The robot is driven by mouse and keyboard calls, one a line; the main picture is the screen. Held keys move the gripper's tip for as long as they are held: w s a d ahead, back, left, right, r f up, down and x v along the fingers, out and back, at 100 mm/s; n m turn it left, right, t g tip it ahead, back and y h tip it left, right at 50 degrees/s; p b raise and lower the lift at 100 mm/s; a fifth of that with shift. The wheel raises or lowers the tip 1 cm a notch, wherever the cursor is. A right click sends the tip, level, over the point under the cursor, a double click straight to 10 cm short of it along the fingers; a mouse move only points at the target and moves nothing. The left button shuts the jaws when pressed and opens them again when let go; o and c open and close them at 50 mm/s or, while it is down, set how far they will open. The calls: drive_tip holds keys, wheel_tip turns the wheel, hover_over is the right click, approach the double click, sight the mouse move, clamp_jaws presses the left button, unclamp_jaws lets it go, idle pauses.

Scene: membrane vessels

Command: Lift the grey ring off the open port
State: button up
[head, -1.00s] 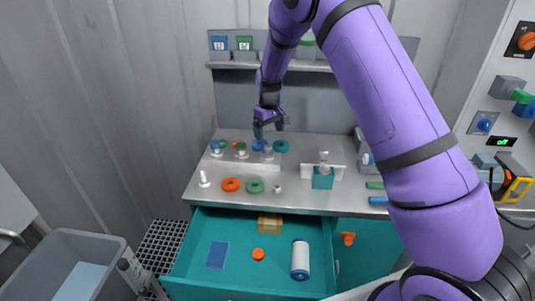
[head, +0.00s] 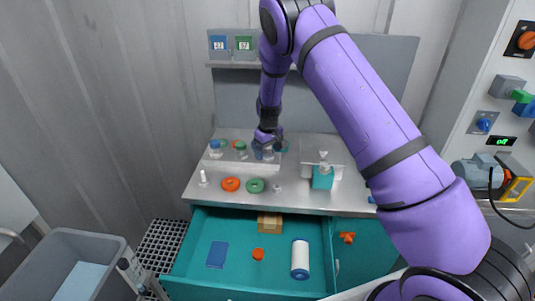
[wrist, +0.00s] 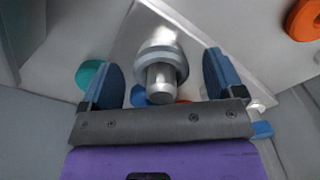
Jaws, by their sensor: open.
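The grey ring (wrist: 158,52) sits around a shiny metal port (wrist: 161,82) in the wrist view, on a pale metal block. My gripper (wrist: 163,68) is open, with one blue finger on each side of the ring and port. Gaps show between the fingers and the ring. In the head view my gripper (head: 268,146) is low over the right part of the raised step on the bench. There it largely hides the ring and port.
Blue-topped (head: 215,147) and green-topped (head: 240,147) vessels stand left of my gripper. An orange ring (head: 230,184) and a green ring (head: 255,185) lie on the bench front. A teal holder (head: 322,178) stands right. The teal drawer (head: 190,262) below is open.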

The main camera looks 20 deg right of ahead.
drive_tip(key=c, duration=1)
drive_tip(key=shift+r, duration=0.1)
